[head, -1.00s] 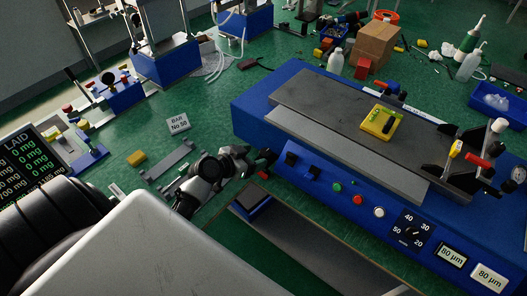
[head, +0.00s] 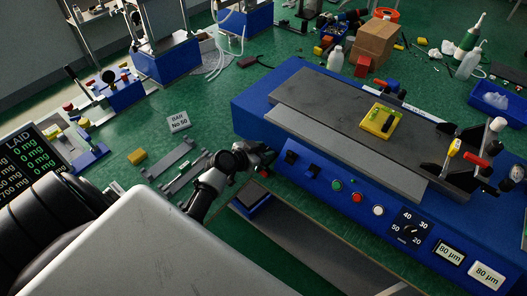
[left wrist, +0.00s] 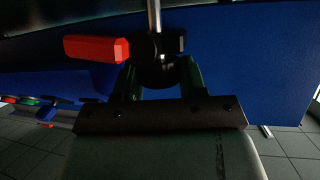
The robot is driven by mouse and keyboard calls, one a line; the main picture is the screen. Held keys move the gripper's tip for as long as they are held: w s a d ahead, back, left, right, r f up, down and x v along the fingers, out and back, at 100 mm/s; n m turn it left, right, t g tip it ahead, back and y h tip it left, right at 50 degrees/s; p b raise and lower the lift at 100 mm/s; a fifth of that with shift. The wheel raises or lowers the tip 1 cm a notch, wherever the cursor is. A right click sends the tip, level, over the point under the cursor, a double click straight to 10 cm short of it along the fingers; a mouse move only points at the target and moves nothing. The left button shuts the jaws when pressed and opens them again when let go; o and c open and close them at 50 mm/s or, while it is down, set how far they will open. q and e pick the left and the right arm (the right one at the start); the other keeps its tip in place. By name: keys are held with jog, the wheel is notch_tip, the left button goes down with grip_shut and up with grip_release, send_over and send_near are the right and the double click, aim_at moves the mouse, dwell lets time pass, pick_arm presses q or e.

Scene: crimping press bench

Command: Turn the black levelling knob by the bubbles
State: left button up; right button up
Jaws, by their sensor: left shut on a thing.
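The black levelling knob (left wrist: 158,72) sits below a metal rod in the left wrist view, against the blue press side. My left gripper (left wrist: 160,83) has one dark finger on each side of it and is shut on it. In the head view my left gripper (head: 268,157) is at the front left corner of the blue press (head: 252,110), and the knob is hidden there. A yellow level (head: 380,121) lies on the grey press bed (head: 330,110); its bubbles are too small to read. My right gripper is not in view.
A red block (left wrist: 96,49) sits just left of the knob in the left wrist view. Grey bars (head: 180,165) and a yellow block (head: 137,156) lie on the green bench left of my gripper. Buttons and a dial (head: 408,228) line the press front.

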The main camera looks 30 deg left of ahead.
pick_arm(q)
jog(key=n+y+p, duration=0.2)
jog(key=y+p, duration=0.1)
jog(key=n+y+p, duration=0.1)
jog(key=p, duration=0.1)
jog(key=shift+d+r+n+y, duration=0.15)
jog(key=shift+r+n+y, duration=0.15)
jog(key=shift+n, duration=0.1)
jog(key=shift+f+n+y+p, duration=0.2)
jog(key=shift+n+y+p, duration=0.1)
jog(key=shift+p, duration=0.1)
jog(key=shift+f, duration=0.1)
jog(key=o, duration=0.9)
jog(key=v, duration=1.1)
jog(key=shift+f+b, duration=0.25)
jog(key=shift+b, duration=0.1)
